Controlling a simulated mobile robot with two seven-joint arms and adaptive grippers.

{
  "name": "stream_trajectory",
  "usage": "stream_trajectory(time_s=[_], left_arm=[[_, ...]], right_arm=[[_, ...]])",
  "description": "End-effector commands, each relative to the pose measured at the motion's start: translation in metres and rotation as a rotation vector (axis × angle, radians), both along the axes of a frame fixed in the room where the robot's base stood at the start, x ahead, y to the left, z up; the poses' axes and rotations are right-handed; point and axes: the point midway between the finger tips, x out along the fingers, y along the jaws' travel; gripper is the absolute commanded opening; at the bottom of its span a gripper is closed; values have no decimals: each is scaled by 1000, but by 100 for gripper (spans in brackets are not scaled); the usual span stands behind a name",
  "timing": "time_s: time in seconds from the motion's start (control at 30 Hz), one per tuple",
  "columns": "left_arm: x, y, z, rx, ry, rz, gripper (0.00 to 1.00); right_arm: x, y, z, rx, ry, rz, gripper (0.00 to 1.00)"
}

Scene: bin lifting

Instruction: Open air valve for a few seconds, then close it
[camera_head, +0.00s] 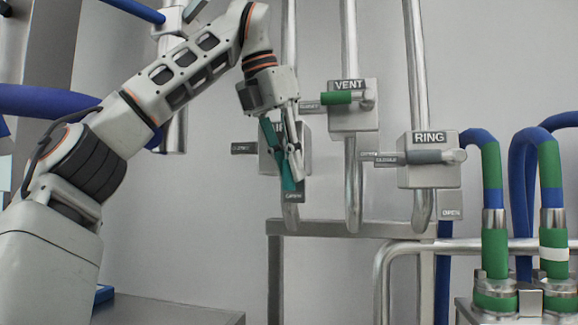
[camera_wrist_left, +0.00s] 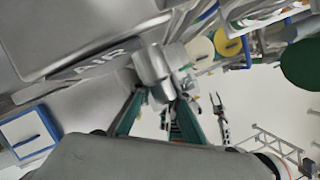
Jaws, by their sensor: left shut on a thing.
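The air valve is a grey box (camera_head: 305,150) on a vertical pipe, mostly behind my left gripper (camera_head: 287,165). In the left wrist view its plate (camera_wrist_left: 100,62) reads AIR. A silver valve pivot (camera_wrist_left: 153,66) sticks out beside the plate. My left gripper also shows in that view (camera_wrist_left: 160,100), with green fingers on both sides just below the pivot. It is shut on the valve handle, which the fingers mostly hide. In the head view the fingers slant down towards the lower label (camera_head: 293,197), which seems to read OPEN. The handle's exact angle is unclear. My right gripper is out of view.
The VENT valve (camera_head: 352,118), with a green lever (camera_head: 336,98), is close at the right. The RING valve (camera_head: 430,172), with a grey lever (camera_head: 425,157), is farther right. Blue and green hoses (camera_head: 493,190) stand at the far right. A horizontal grey rail (camera_head: 330,228) runs below.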

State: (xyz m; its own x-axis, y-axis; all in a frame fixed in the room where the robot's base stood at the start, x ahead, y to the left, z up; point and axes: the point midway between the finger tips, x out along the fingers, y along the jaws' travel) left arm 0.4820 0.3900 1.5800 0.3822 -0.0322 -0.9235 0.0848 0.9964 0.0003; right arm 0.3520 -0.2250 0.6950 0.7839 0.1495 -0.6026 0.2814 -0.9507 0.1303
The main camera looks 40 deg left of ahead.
Motion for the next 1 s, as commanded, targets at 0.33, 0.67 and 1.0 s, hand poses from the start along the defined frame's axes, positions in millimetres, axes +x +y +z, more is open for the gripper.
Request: stream_trajectory(time_s=[0.33, 0.67, 1.0], left_arm=[[-2, 2, 1, 66, 36, 3, 0], [-6, 9, 3, 244, 132, 4, 0], [-9, 16, 5, 431, 237, 2, 0]], right_arm=[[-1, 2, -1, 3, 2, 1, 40], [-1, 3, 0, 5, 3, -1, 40], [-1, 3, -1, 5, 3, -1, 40]])
